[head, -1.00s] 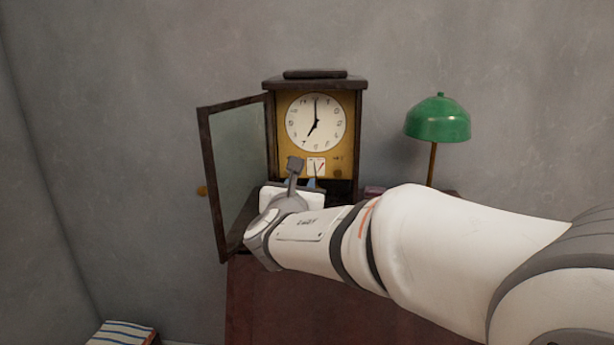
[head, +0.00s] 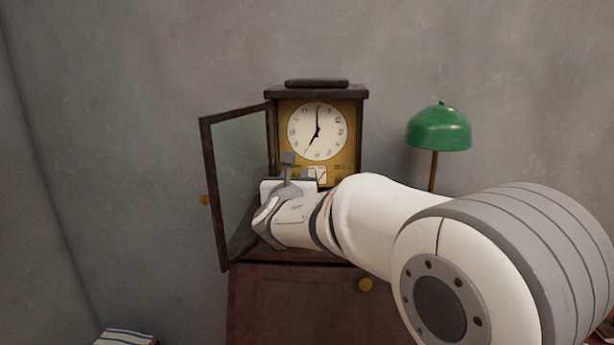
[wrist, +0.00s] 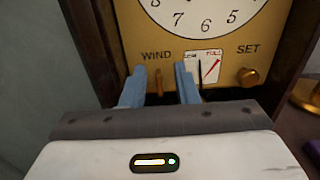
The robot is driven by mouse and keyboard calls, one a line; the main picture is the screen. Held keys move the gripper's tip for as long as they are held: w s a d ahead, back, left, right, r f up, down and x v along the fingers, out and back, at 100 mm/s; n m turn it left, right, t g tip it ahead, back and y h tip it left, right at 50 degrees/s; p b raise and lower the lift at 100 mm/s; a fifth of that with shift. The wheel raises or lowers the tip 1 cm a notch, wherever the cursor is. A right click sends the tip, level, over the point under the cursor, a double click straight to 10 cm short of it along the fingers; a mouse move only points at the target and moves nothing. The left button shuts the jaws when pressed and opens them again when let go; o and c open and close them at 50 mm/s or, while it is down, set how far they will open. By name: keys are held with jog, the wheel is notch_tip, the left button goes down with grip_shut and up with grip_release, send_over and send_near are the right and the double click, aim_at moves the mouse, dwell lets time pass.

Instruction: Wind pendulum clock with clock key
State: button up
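The pendulum clock (head: 317,130) stands against the wall with its glass door (head: 240,180) swung open to the left. Its hands read about seven. In the wrist view, the gold panel of the clock (wrist: 125,30) carries the words WIND and SET. A thin upright brass piece (wrist: 158,83), seemingly the clock key, stands below WIND. My gripper (wrist: 160,84) has its blue fingers apart, one on each side of this piece, with gaps showing.
A small gauge (wrist: 206,64) with a red mark is just right of the right finger. A brass knob (wrist: 248,77) sits under SET. A green lamp (head: 438,128) stands right of the clock. The clock rests on a dark red cabinet (head: 290,300) with a brass knob.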

jog(key=shift+c, duration=0.5)
grip_shut()
jog(key=shift+d+f, duration=0.1)
jog(key=shift+d, duration=0.3)
jog(key=shift+c, duration=1.8)
grip_release()
jog(key=o, duration=0.5)
jog(key=shift+a, duration=0.45)
jog(key=shift+c, duration=0.2)
jog(key=shift+s, duration=0.1)
